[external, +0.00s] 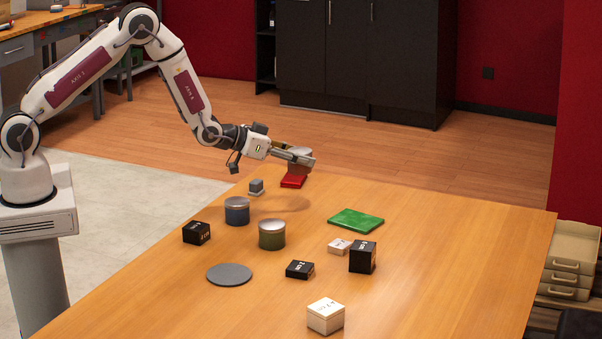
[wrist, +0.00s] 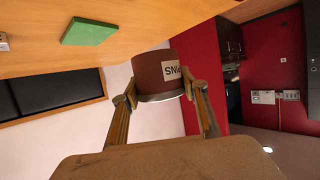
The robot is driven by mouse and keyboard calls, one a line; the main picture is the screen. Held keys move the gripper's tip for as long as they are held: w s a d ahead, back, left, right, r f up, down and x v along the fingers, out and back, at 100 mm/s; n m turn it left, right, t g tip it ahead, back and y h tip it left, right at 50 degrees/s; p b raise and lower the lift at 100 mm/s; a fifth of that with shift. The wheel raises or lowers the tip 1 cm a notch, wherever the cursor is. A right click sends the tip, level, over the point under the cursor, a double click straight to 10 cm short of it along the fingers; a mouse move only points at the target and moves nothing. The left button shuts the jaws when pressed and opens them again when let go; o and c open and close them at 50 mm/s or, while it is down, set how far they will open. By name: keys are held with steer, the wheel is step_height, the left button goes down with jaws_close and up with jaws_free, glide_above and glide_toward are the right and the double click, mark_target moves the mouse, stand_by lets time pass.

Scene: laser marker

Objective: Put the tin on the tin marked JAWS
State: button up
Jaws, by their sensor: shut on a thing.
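My gripper (external: 298,158) is shut on a brown tin (wrist: 153,75) and holds it in the air above the far end of the table. In the wrist view the tin sits between the two fingers, with a white label whose visible letters look like "SNI". In the external view the held tin (external: 300,152) is partly hidden by the fingers. I cannot see any marking on these two.
A grey disc (external: 229,275) lies at the front left. Black boxes (external: 196,233) (external: 300,270) (external: 363,257), white boxes (external: 325,317) (external: 339,247), a green slab (external: 356,221), a red block (external: 293,181) and a small grey block (external: 256,186) are spread around. The table's right side is clear.

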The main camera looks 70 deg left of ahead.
steer(key=s+d+r, duration=0.3)
steer(key=d, duration=0.3)
steer(key=s+d+r, duration=0.3)
steer(key=s+d, duration=0.1)
steer(key=d, duration=0.2)
steer(key=s+a+n+g+y, duration=0.1)
steer(key=s+a+n+y, duration=0.3)
steer(key=s+a, duration=0.4)
steer(key=s+y, duration=0.1)
steer(key=s, duration=0.2)
steer(key=shift+s+a+n, duration=0.15)
steer(key=shift+s+n, duration=0.05)
steer(key=shift+n, duration=0.1)
glide_above(237, 201)
steer(key=shift+f, duration=2.8)
steer(key=shift+f, duration=0.15)
steer(key=shift+f, duration=1.95)
